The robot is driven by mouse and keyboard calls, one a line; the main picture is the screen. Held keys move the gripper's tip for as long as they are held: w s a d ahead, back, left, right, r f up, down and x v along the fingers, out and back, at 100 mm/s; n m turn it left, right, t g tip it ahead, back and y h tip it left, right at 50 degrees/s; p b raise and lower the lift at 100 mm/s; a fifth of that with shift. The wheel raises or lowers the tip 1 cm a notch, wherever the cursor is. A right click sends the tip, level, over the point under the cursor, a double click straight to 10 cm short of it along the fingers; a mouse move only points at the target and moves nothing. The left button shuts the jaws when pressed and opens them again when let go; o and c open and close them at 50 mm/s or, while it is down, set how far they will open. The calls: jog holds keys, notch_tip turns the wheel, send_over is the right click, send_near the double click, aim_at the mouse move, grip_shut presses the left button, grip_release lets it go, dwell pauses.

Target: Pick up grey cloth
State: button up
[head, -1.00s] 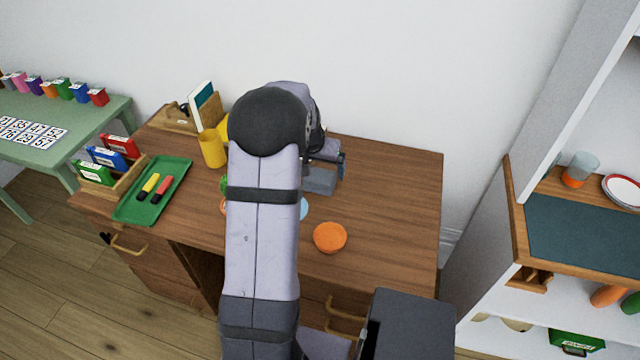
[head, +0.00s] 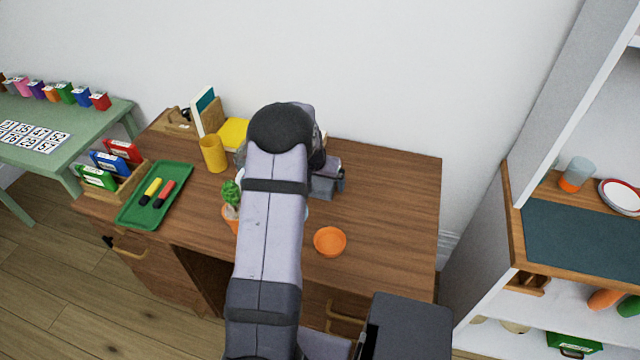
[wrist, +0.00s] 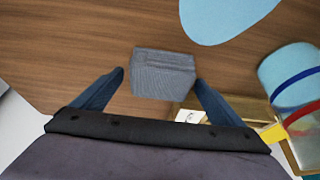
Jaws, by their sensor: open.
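The grey cloth (wrist: 163,75) is a small folded, block-like bundle on the brown wooden desk (head: 395,210). In the head view the cloth (head: 321,188) lies just right of my arm, partly hidden by my gripper. My gripper (wrist: 160,77) is open. In the head view my gripper (head: 335,176) is mostly hidden behind my wrist.
A light blue flat object (wrist: 225,15) and a striped light blue object (wrist: 290,75) lie near the cloth. An orange bowl (head: 330,241), a potted plant (head: 230,200), a yellow cup (head: 213,154) and a green tray (head: 130,212) are on the desk. The desk's right side is clear.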

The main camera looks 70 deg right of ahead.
aim_at(320, 180)
jog(key=shift+d+f, duration=0.1)
jog(key=shift+f, duration=0.15)
jog(key=c, duration=1.1)
jog(key=shift+c, duration=0.2)
notch_tip(320, 180, up, 10)
jog(key=shift+b, duration=0.75)
